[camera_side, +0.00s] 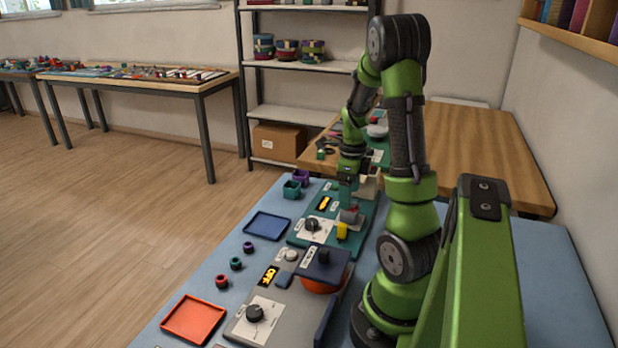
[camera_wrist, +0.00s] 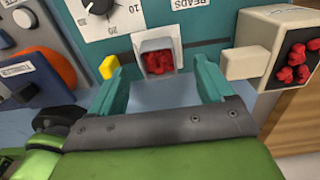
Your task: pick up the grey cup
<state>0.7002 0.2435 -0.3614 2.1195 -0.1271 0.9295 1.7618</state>
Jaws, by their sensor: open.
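The grey cup (camera_wrist: 144,46) is small and squarish, with red pieces inside, and stands at the teal panel in the wrist view. My gripper (camera_wrist: 158,76) is open, its two teal fingers apart. The cup shows ahead of the gap between them, and nothing is held. I cannot tell whether the fingertips are level with the cup's rim.
A yellow block (camera_wrist: 108,67) is close left of the cup. A pale box (camera_wrist: 262,38) with red pieces and a jutting beige block is close on the right. A dial (camera_side: 312,224) sits left of the cup. A blue tray (camera_side: 267,226) and an orange tray (camera_side: 193,320) lie further left.

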